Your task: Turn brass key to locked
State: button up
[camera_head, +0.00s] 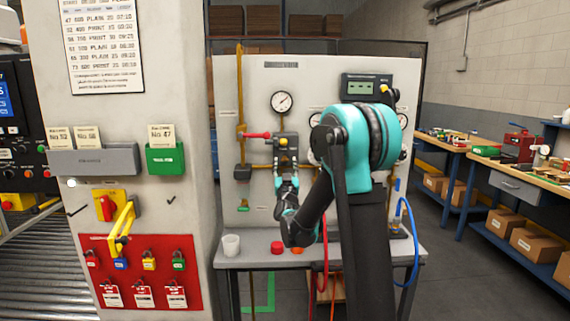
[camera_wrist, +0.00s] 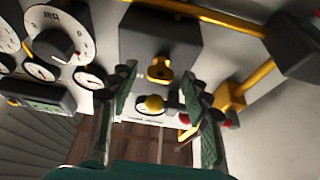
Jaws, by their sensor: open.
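The brass key (camera_wrist: 160,70) shows in the wrist view, in the face of a dark grey lock box (camera_wrist: 160,36). In the head view the grey box (camera_head: 286,146) is mounted on the pale panel, with small yellow parts on its front too small to tell apart. My gripper (camera_wrist: 160,80) is open. Its two dark green fingers stand on either side of the key in the picture, with nothing held between them. I cannot tell how far the fingertips are from the key. In the head view my gripper (camera_head: 287,183) is just below the box, partly hidden by my arm.
Yellow pipes (camera_wrist: 215,17) run beside the box. A red handle (camera_head: 257,135) sticks out left of it. Gauges (camera_head: 282,102) are mounted around it.

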jog(key=shift+w+r, duration=0.2)
jog(key=shift+w, duration=0.25)
grip_shut()
jog(key=shift+m, duration=0.5)
jog(key=m+g+h, duration=0.2)
jog(key=m, duration=0.5)
jog(key=m+g+h, duration=0.2)
jog(key=m, duration=0.5)
jog(key=m+g+h, duration=0.2)
jog(key=m, duration=0.5)
jog(key=shift+a+r+h, duration=0.1)
jog(key=shift+r+h, duration=0.05)
jog(key=shift+h, duration=0.25)
jog(key=shift+m, duration=0.4)
